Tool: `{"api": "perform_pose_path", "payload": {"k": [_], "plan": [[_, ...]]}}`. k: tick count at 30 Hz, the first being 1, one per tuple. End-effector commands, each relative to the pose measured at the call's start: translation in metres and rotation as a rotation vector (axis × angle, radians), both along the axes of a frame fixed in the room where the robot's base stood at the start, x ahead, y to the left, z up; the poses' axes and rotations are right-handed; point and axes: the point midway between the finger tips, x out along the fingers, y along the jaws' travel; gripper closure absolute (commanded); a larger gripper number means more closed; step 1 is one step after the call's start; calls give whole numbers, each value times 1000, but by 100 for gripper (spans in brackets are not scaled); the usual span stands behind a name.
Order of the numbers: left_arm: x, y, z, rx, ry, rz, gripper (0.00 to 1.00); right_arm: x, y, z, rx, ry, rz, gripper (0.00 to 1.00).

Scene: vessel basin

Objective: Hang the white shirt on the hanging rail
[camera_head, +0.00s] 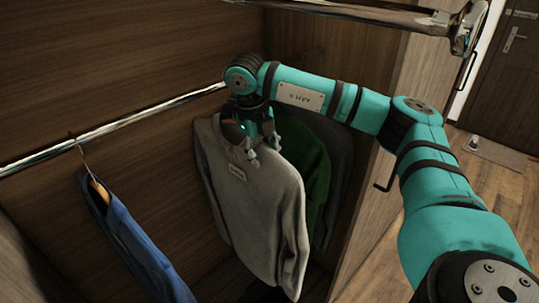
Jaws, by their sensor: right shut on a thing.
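The white shirt (255,205), pale grey in this light, hangs upright below my right gripper (252,150). The gripper is at the shirt's collar, in front of its upper part, and is shut on the shirt or its hanger. The gripper covers the hanger's hook, so I cannot tell whether the hook touches the rail. The hanging rail (130,124) runs from the left edge up towards the gripper, and its far end is hidden behind my arm. My left gripper is not in view.
A blue garment (135,245) hangs on the rail at left. A green garment (312,160) and a dark one (338,165) hang behind the white shirt. Bare rail lies between the blue garment and my gripper. A thick metal bar (370,15) crosses the top.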

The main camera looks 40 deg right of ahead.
Motion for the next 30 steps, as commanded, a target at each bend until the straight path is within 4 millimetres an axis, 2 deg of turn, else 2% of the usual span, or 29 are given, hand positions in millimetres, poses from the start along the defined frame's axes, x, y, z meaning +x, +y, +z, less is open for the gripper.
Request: {"api": "perform_pose_path", "payload": {"k": [10, 12, 19, 30], "plan": [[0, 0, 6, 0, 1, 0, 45, 28, 4, 1, -1, -3, 1, 100], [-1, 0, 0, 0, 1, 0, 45, 30, 4, -8, 0, -3, 1, 100], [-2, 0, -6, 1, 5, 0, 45, 34, 5, -19, 1, -3, 1, 100], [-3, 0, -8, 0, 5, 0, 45, 35, 5, -23, 0, -3, 1, 100]]}}
